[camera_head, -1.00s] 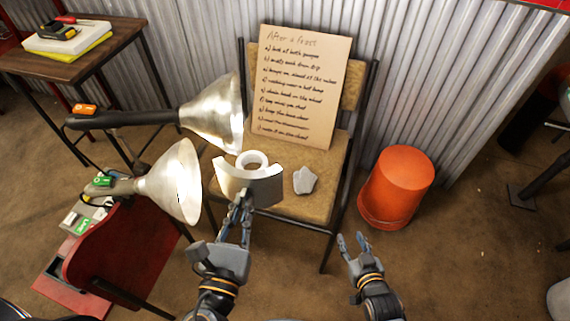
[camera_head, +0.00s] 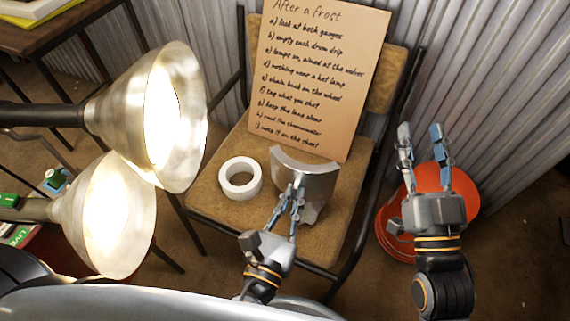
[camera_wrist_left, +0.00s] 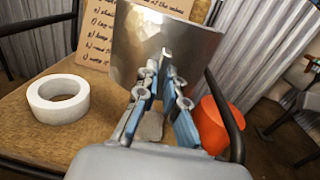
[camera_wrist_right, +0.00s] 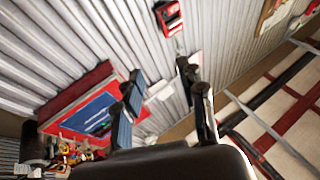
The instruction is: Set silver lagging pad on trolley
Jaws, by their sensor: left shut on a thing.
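The silver lagging pad (camera_head: 312,178) is a curved shell with a pale edge. My left gripper (camera_head: 297,196) is shut on it and holds it upright over the brown chair seat (camera_head: 222,212). I cannot tell whether it touches the seat. In the left wrist view, the pad (camera_wrist_left: 165,45) stands beyond the closed fingers. My right gripper (camera_head: 421,134) is open and empty, in front of the orange bucket (camera_head: 473,195). The right wrist view shows its fingers apart (camera_wrist_right: 160,76). I cannot make out a trolley.
Two glowing lamps (camera_head: 165,115) (camera_head: 112,215) hang close at the left. A white tape ring (camera_head: 240,180) and a handwritten card (camera_head: 318,75) are on the chair. A grey lump (camera_wrist_left: 151,126) lies below my left fingers. A wooden table (camera_head: 60,28) is at the back left.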

